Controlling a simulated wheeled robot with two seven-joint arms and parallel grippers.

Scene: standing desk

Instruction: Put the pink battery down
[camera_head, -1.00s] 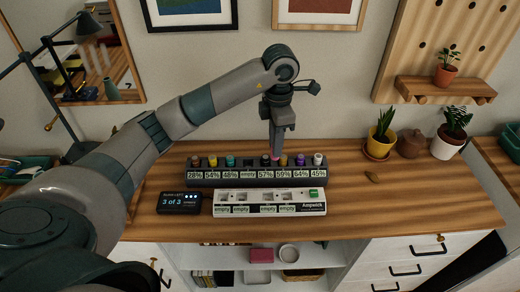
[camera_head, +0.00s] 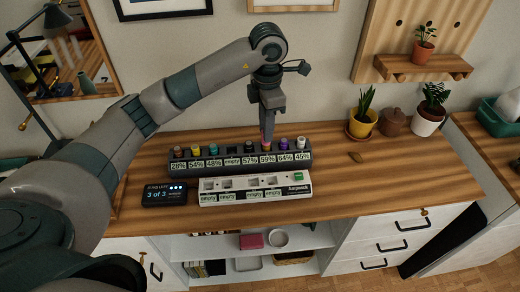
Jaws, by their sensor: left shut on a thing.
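My left gripper (camera_head: 267,124) points down over the back of the dark battery rack (camera_head: 172,165) and is shut on the pink battery (camera_head: 267,134). Only a small pink part shows below the fingers; I cannot tell how far its lower end is from the rack. The rack holds several upright batteries with coloured tops, among them a yellow (camera_head: 195,152), a teal (camera_head: 213,150), a purple (camera_head: 283,144) and a white one (camera_head: 300,142). Percent labels run along its front, and one slot (camera_head: 231,149) is labelled empty. My right gripper is not in view.
A white charger (camera_head: 279,183) with slots labelled empty lies in front of the rack. A small display (camera_head: 164,194) reading "3 of 3" stands at its left. Potted plants (camera_head: 362,122) and a brown pot (camera_head: 395,122) stand at the back right.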

